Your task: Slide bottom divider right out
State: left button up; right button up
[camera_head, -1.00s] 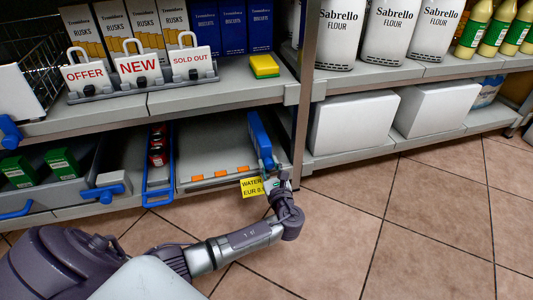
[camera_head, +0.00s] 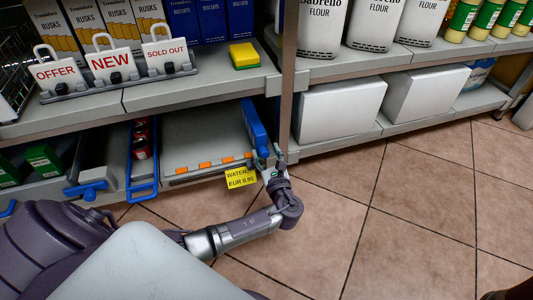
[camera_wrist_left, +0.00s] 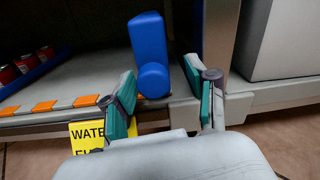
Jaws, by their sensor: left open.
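The right blue divider (camera_head: 254,127) stands upright on the bottom shelf, at the right end of the bare grey shelf board (camera_head: 200,138). In the left wrist view the blue divider (camera_wrist_left: 148,45) shows its rounded front knob (camera_wrist_left: 153,80) straight ahead. My left gripper (camera_head: 272,160) is in front of the divider's front end. In the left wrist view its two teal-padded fingers (camera_wrist_left: 165,103) are apart, one to each side of the knob in the picture, with nothing held. I cannot tell whether a finger touches the divider. My right gripper is not in view.
A yellow WATER price tag (camera_head: 240,177) hangs at the shelf edge just left of my gripper. A metal shelf post (camera_head: 286,85) stands close on the right. Another blue divider (camera_head: 142,182) and red cans (camera_head: 141,145) are to the left. The tiled floor in front is clear.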

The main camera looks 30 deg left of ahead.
pick_arm(q)
jog(key=v, duration=0.7)
jog(key=shift+s+d, duration=0.15)
jog(key=shift+d, duration=0.05)
dwell(0.3)
